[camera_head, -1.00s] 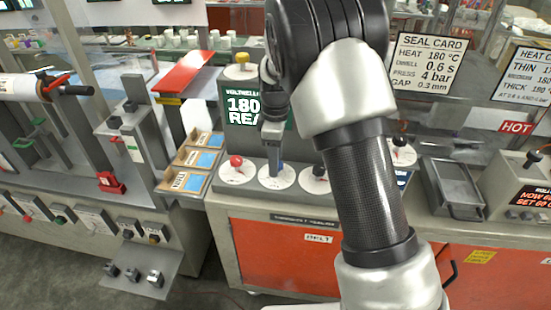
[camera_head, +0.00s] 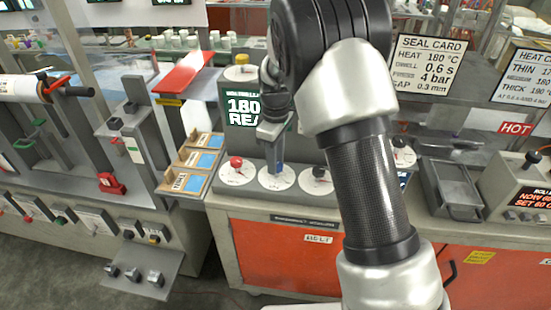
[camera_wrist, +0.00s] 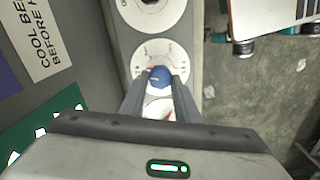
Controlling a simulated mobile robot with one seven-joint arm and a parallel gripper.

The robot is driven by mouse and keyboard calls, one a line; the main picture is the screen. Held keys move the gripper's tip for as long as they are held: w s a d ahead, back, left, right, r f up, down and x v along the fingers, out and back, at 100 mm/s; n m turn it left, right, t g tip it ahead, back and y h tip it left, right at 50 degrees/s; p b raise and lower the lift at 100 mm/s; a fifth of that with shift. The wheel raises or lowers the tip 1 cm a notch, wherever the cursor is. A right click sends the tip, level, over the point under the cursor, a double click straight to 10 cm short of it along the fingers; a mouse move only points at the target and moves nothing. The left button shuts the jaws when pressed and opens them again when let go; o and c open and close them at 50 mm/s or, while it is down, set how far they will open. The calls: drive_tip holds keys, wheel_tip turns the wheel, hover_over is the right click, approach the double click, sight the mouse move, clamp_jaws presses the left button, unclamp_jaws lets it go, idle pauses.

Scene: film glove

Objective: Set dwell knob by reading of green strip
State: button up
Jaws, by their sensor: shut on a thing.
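My gripper (camera_head: 276,160) points down at the row of white dials on the sealer's front ledge. In the wrist view its two fingers (camera_wrist: 161,84) are shut on a blue knob (camera_wrist: 159,75), centred on a white dial (camera_wrist: 145,52) with small marks. The same dial (camera_head: 266,183) is the middle one in the head view. A red-knobbed dial (camera_head: 236,162) is left of it and a black-knobbed dial (camera_head: 318,172) right of it. The seal card (camera_head: 428,64) reads heat 180 °C, dwell 0.6 s, press 4 bar. I cannot clearly pick out the green strip.
Wooden trays with blue cards (camera_head: 204,160) lie to the left. A grey metal tray (camera_head: 452,188) sits to the right. My arm hides part of the bench.

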sight(278, 163)
drive_tip(key=m, duration=0.4)
drive_tip(key=shift+r+m+p, duration=0.1)
drive_tip(key=shift+m+p, duration=0.2)
drive_tip(key=shift+p, duration=0.05)
drive_tip(key=m, duration=0.5)
drive_tip(key=shift+w+d+m+p, duration=0.1)
drive_tip(key=shift+d+m+p, duration=0.05)
drive_tip(key=shift+m+p, duration=0.2)
drive_tip(key=m+p, duration=0.1)
drive_tip(key=m, duration=0.4)
drive_tip(key=m+p, duration=0.1)
drive_tip(key=m, duration=0.4)
drive_tip(key=shift+d+m, duration=0.15)
drive_tip(key=shift+m, duration=0.1)
drive_tip(key=o, duration=1)
drive_tip(key=shift+o, duration=0.2)
wheel_tip(278, 163, up, 17)
drive_tip(key=shift+r, duration=0.15)
